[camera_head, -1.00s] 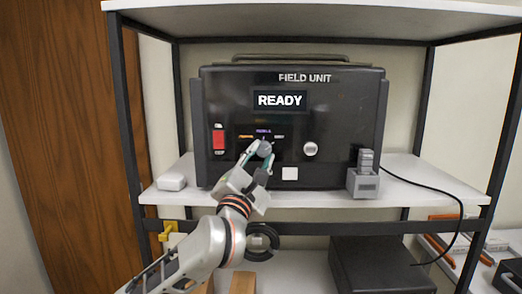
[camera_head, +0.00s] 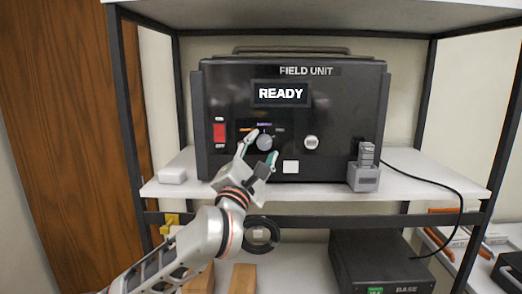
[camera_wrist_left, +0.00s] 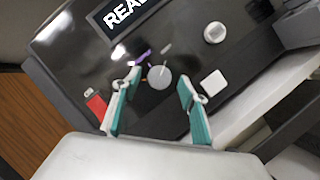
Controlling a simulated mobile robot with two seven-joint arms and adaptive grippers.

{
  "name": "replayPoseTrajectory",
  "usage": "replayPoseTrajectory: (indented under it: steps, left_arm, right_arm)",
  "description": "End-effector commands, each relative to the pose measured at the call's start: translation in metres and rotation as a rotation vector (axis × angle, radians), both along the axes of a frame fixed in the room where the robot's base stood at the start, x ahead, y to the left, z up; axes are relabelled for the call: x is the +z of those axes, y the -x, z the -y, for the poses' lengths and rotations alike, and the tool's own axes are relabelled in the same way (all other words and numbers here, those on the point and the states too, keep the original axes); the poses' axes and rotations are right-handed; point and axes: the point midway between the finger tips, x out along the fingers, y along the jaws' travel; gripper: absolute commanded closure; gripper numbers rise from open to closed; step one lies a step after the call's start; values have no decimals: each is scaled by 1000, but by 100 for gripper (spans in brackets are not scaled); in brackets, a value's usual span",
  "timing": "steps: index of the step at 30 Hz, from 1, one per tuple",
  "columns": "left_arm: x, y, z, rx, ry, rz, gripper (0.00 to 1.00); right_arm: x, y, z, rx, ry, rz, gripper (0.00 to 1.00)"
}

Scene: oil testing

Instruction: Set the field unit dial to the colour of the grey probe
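The field unit (camera_head: 340,110) is a black case on the shelf with a READY screen. Its round grey dial (camera_head: 264,142) sits below small orange, purple and pale labels; the purple one is at the top. The dial also shows in the left wrist view (camera_wrist_left: 159,78). I cannot tell surely which label it points to. My left gripper (camera_head: 262,144) is open, its fingers on either side of the dial with gaps visible in the wrist view (camera_wrist_left: 160,80). The grey probe (camera_head: 366,154) stands upright in a grey holder at the unit's right; no coloured mark is clear on it. My right gripper is not seen.
A red switch (camera_head: 219,133) is left of the dial, a pale knob (camera_head: 311,142) and a white square (camera_head: 290,167) right of it. A white box (camera_head: 173,174) lies on the shelf (camera_head: 420,185). A black cable runs at the right. A dark base box (camera_head: 380,258) sits below.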

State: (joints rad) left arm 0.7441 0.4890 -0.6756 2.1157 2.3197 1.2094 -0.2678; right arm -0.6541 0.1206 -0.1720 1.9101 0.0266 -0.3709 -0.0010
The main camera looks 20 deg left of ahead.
Motion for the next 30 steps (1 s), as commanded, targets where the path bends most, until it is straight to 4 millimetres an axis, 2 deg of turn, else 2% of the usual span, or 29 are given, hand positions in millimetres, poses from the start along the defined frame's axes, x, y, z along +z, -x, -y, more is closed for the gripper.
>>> replayPoseTrajectory:
  steps: [5, 8, 21, 25, 30]
  left_arm:
    - [-1, 4, 0, -1, 1, 1, 57]
    - [-4, 14, 0, -1, 0, 1, 57]
    - [-29, 93, 0, -1, 1, -2, 57]
    - [-33, 107, 0, -1, 0, -1, 57]
    - [-35, 115, -1, 0, 1, 0, 57]
  right_arm:
    - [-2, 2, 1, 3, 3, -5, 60]
    - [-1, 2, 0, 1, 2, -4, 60]
    - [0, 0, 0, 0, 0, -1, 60]
    - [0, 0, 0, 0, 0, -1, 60]
    - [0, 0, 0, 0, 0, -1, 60]
